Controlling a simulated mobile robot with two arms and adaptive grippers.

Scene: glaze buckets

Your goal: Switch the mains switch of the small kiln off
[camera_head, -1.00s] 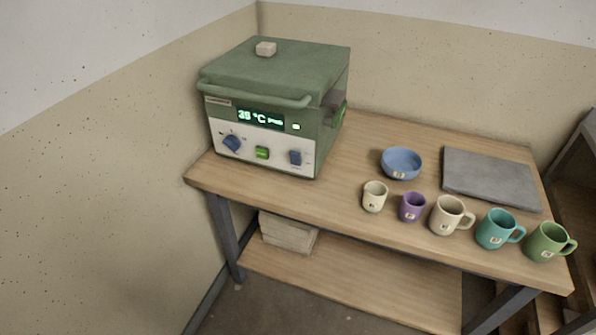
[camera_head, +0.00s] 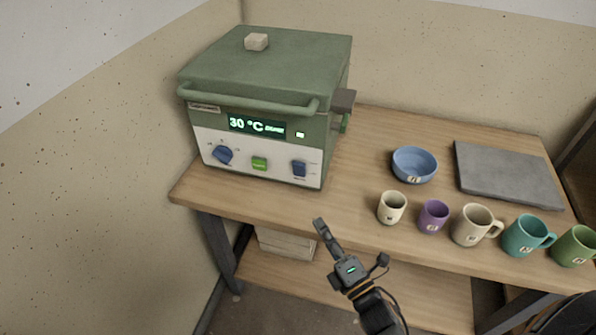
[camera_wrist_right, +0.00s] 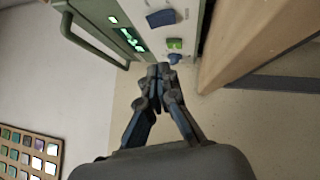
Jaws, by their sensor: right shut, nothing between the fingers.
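The small kiln (camera_head: 265,75) is a green box with a front handle on the left of the table. In the right wrist view the panel is turned sideways, with the blue switch (camera_wrist_right: 160,18) at the top. My right gripper (camera_head: 319,222) is shut and empty, in front of and below the panel, apart from it. It also shows in the wrist view (camera_wrist_right: 158,70). My left gripper is not in view.
The wooden table (camera_head: 350,190) also holds a blue bowl (camera_head: 414,165), a grey slab (camera_head: 508,174), a purple cup (camera_head: 433,216) and several other cups and mugs to the right. A small pale block (camera_head: 256,41) lies on the kiln. A grey part (camera_head: 343,100) sticks out from the kiln's right side.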

